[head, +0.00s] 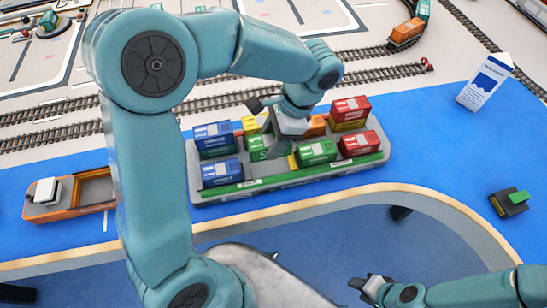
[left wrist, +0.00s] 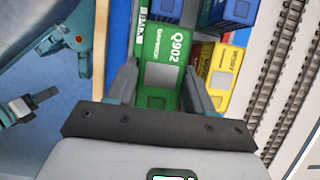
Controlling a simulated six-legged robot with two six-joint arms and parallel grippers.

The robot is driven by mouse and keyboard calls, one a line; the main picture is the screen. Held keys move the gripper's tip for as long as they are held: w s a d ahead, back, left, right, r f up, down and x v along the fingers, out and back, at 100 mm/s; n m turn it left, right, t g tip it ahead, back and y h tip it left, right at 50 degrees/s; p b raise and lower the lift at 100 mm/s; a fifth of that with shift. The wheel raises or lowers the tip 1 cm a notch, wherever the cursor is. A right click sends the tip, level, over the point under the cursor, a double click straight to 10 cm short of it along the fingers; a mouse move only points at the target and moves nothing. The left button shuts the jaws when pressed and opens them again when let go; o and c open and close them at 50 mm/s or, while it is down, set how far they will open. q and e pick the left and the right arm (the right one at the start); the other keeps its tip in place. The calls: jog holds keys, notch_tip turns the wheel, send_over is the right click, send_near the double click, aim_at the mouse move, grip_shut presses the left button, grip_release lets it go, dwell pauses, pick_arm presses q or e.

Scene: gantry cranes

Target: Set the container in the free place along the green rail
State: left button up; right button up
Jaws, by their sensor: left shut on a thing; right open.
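My left gripper (head: 272,146) reaches down over the ship-shaped deck and is shut on a green container (head: 257,148). In the left wrist view the green container (left wrist: 163,50), marked Q902, sits between the two fingers. It is over the gap in the front row, between a blue container (head: 220,173) and another green container (head: 316,152). The green rail (head: 236,187) runs along the deck's near edge. I cannot tell whether the held container touches the deck. My right gripper (head: 370,287) is open and empty at the bottom, far from the deck.
Behind are a blue container (head: 213,138), a yellow container (head: 249,125), an orange one (head: 317,126) and a red one (head: 350,108). Another red container (head: 360,143) ends the front row. An orange-sided barge (head: 70,207) lies left. A white sign (head: 484,82) stands right.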

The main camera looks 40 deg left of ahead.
pick_arm(q)
notch_tip(320, 180, down, 4)
jog(key=shift+w+r, duration=0.1)
notch_tip(320, 180, down, 4)
jog(key=shift+r+b, duration=0.1)
jog(key=shift+b, duration=0.2)
jog(key=shift+f, duration=0.25)
jog(key=shift+f, duration=0.1)
jog(key=o, duration=1.1)
